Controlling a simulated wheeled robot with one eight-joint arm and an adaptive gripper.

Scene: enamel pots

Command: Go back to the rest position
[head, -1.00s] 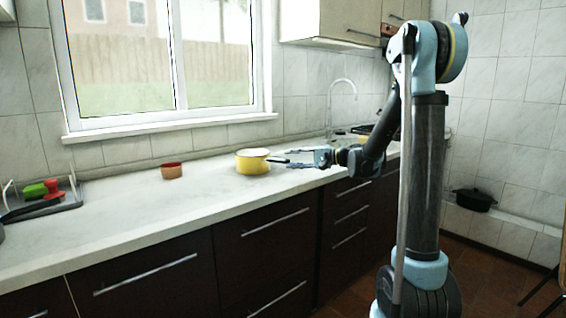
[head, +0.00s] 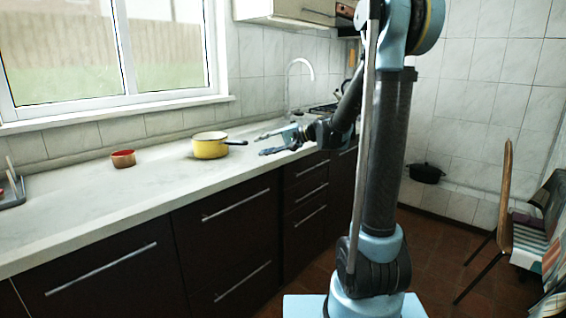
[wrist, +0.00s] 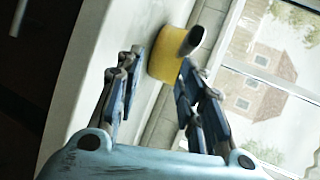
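My gripper (head: 262,143) is open and empty, above the front part of the counter, to the right of a yellow enamel pot. The yellow pot (head: 208,149) stands upright on the white counter (head: 110,203), its dark handle pointing right toward my gripper. In the wrist view the pot (wrist: 165,62) shows beyond the open fingers (wrist: 155,85), with its handle end toward the camera. I see a gap between the pot and my gripper in the head view.
A small orange-brown pot (head: 123,159) stands left of the yellow pot. A grey tray (head: 12,198) is at the far left. A tap (head: 300,72) rises behind my gripper. A black pot (head: 427,173) stands on a ledge at right. A chair (head: 497,222) is at the right.

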